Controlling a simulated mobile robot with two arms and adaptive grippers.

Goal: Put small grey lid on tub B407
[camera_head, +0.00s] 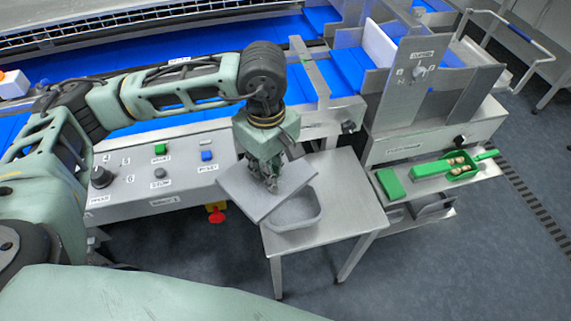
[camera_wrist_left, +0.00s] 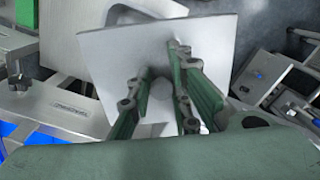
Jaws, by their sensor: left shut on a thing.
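The grey lid (camera_head: 240,193) is a flat square plate in my left gripper (camera_head: 271,180). The gripper is shut on the lid's middle and holds it above the left part of a grey tub (camera_head: 303,212). The lid is turned and offset from the tub, so the tub's right side stays open to view. In the left wrist view the lid (camera_wrist_left: 215,52) lies beyond the fingers (camera_wrist_left: 162,88), with the tub's rim (camera_wrist_left: 62,40) behind it. No label on the tub can be read. My right gripper is not in view.
The tub stands on a small metal table (camera_head: 345,190). A control panel (camera_head: 130,175) with knobs and buttons is to the left. A blue conveyor (camera_head: 185,125) runs behind.

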